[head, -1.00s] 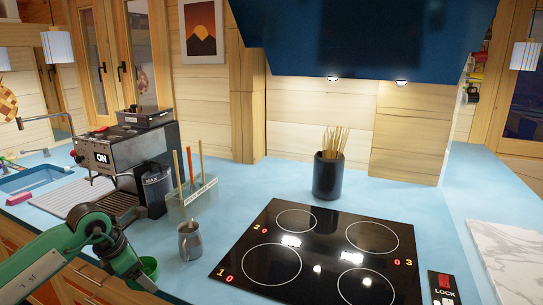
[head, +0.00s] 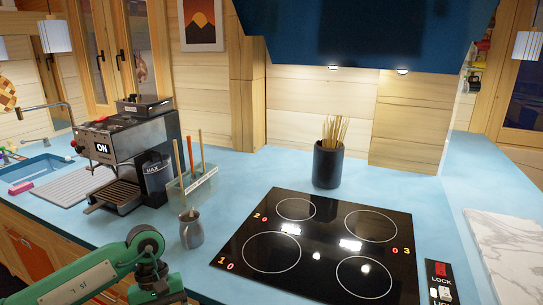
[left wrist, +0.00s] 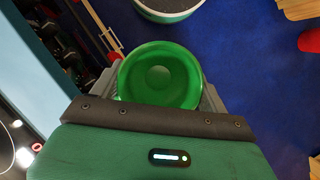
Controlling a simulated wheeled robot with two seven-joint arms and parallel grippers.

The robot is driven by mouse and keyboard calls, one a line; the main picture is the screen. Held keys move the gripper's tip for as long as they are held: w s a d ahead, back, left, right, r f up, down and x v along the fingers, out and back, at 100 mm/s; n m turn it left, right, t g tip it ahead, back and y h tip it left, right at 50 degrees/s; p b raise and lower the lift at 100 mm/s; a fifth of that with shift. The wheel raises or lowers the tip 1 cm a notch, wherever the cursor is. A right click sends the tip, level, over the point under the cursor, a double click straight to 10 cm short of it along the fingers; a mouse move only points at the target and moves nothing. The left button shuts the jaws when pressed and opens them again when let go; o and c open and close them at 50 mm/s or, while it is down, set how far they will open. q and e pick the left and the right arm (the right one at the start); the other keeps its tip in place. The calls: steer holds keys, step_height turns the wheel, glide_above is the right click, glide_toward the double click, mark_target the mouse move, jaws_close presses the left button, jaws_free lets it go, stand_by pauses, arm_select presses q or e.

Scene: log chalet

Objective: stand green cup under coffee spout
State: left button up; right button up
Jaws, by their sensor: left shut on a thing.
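The green cup (left wrist: 160,75) shows from above in the left wrist view, its round opening facing the camera and its inside empty. My left gripper (left wrist: 160,85) is shut on it, with a grey finger on either side. In the head view my left arm comes in at the bottom left; its gripper end is cut off by the lower edge and the cup is not visible there. The coffee machine (head: 135,143) stands on the counter at the left, marked ON. Its drip tray (head: 115,193) is empty; the spout above it is hard to make out. My right gripper is not in view.
A metal jug (head: 191,232) stands near the counter's front edge, right of the machine. Behind it is a clear holder (head: 197,187) with sticks. A black cooktop (head: 320,245) lies to the right. The sink (head: 30,170) is far left. Blue floor (left wrist: 250,90) shows beneath the cup.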

arm_select(q)
steer(key=s+m, duration=0.1)
steer(key=s+d+m+y, duration=0.1)
steer(key=m, duration=0.1)
steer(key=s+f+m+y, duration=0.1)
steer(key=s+m, duration=0.1)
steer(key=shift+d, duration=0.35)
